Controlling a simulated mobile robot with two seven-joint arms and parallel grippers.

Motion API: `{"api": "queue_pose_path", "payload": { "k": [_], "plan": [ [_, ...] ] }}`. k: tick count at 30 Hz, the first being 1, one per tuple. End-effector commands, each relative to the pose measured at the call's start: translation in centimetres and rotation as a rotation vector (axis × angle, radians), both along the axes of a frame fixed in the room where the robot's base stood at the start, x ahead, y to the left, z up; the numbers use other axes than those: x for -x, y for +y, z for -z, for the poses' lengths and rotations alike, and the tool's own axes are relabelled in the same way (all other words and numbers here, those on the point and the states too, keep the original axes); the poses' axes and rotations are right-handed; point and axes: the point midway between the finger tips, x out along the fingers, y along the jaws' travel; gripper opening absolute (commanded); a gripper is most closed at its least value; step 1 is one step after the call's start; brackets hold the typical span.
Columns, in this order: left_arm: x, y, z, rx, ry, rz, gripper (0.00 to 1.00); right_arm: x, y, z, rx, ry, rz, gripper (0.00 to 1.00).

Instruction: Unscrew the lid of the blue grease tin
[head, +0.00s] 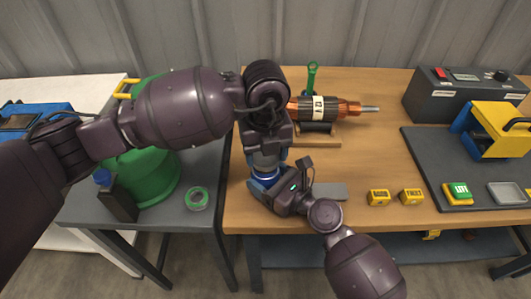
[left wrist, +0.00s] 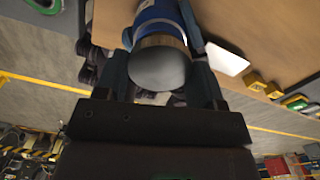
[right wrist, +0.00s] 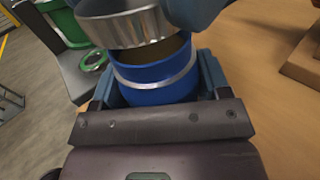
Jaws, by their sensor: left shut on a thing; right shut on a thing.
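The blue grease tin (right wrist: 155,88) has a pale band and stands between the fingers of my right gripper (head: 266,187), which is shut on it. The silver lid (right wrist: 130,28) is above the tin, a little raised and tilted, with a dark brownish opening showing between lid and rim. My left gripper (left wrist: 163,75) comes from above and is shut on the lid, whose flat grey top (left wrist: 159,69) faces the left wrist camera. In the head view the tin (head: 264,176) is largely hidden by my grippers near the wooden table's left edge.
A rotor (head: 320,107) lies on a wooden stand behind. A grey plate (head: 329,191) and yellow blocks (head: 378,197) are to the right. A green tape roll (head: 197,198) and green container (head: 150,175) are on the grey table at left.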

Motion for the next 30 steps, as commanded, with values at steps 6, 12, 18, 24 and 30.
{"api": "queue_pose_path", "payload": {
  "k": [6, 12, 18, 24, 30],
  "plan": [
    [0.0, 0.0, 0.0, 0.0, 0.0, 0.0, 0.34, 0.0, 0.0, 0.1, 0.002, 0.001, 0.0, 0.03],
    [-0.1, 0.0, -1.3, 0.0, -0.002, 0.001, 0.34, 0.0, 0.0, 0.1, 0.002, 0.001, 0.0, 0.03],
    [0.0, 0.0, -3.5, 0.0, -0.002, 0.001, 0.34, 0.0, 0.0, 0.1, 0.002, 0.001, 0.0, 0.03],
    [0.0, 0.0, -4.0, -0.001, 0.0, 0.0, 0.34, 0.0, 0.0, 0.1, 0.001, 0.001, 0.0, 0.03],
    [0.0, 0.0, -4.0, 0.0, 0.0, 0.0, 0.34, 0.0, 0.0, 0.1, 0.001, 0.001, 0.0, 0.86]
  ]
}}
